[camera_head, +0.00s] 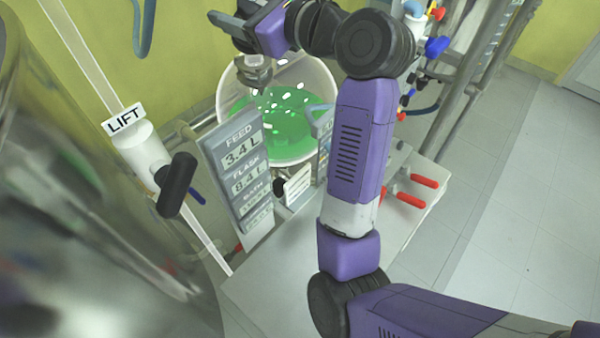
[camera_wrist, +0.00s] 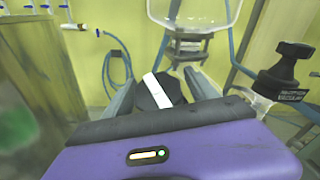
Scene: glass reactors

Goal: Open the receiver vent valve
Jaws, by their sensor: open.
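In the wrist view a black round knob with a white stripe (camera_wrist: 152,92) lies between the two grey fingers of my gripper (camera_wrist: 161,79). The fingers are open, one on each side of it. I cannot tell whether they touch it. No label shows on this knob, so I cannot confirm that it is the receiver vent valve. A second black knob (camera_wrist: 284,68) with a small, hard-to-read label stands to the right, outside the fingers. In the head view my gripper is at the top, near the back wall; its fingertips and the knob cannot be made out there.
A clear glass vessel (camera_wrist: 195,14) hangs beyond the fingers. A blue hose (camera_wrist: 117,66) hangs on the wall. In the head view a flask with green liquid (camera_head: 290,125), a display panel (camera_head: 238,165) and a LIFT handle (camera_head: 176,185) stand below and left of my arm.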

